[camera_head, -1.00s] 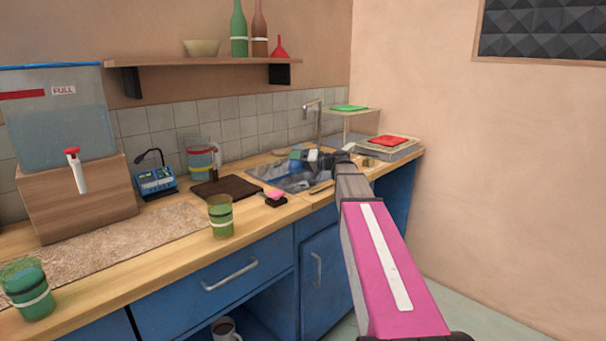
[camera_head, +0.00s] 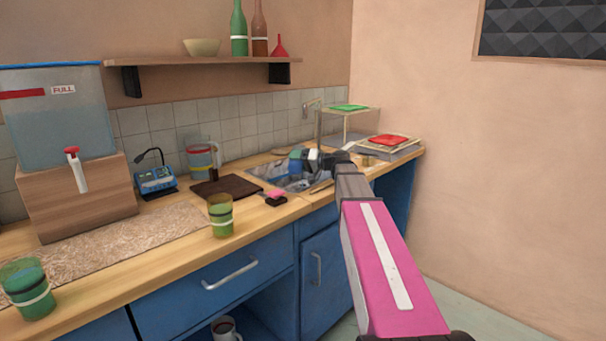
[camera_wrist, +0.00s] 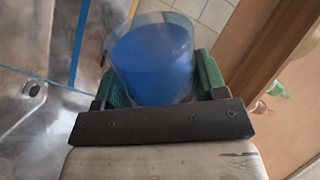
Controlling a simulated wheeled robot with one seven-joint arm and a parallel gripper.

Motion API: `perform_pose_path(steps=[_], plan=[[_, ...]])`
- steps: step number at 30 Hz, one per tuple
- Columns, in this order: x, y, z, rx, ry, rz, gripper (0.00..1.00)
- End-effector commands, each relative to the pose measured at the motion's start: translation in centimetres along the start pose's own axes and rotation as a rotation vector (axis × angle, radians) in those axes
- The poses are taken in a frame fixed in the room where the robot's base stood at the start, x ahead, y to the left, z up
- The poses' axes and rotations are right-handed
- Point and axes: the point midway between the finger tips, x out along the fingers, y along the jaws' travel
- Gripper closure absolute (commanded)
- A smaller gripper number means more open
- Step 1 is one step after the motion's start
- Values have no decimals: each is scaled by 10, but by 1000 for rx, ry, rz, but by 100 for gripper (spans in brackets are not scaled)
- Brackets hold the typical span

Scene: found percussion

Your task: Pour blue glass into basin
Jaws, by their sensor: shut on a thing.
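My gripper (camera_head: 316,159) is at the far end of my arm, over or beside the sink basin (camera_head: 283,180) in the worktop. It is shut on the blue glass (camera_head: 295,168). In the wrist view, the clear glass (camera_wrist: 152,60) sits between the green finger pads (camera_wrist: 160,82) with blue liquid inside. How far the glass tilts is hard to tell. My gripper and the glass hide part of the basin.
A bent tap (camera_head: 318,120) stands behind the basin. A rack with a green item (camera_head: 349,107) and a red item (camera_head: 390,140) is to the right.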

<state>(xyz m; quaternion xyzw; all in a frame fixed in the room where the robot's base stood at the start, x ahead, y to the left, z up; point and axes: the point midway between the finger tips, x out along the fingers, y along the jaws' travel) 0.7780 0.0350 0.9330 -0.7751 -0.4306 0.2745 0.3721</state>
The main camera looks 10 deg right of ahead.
Motion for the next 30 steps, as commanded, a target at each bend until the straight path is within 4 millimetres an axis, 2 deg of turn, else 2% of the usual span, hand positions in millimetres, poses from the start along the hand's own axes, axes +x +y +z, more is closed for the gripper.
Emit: perform_pose_path(steps=[30], plan=[[0, 3, 2, 110, -14, 0, 70]])
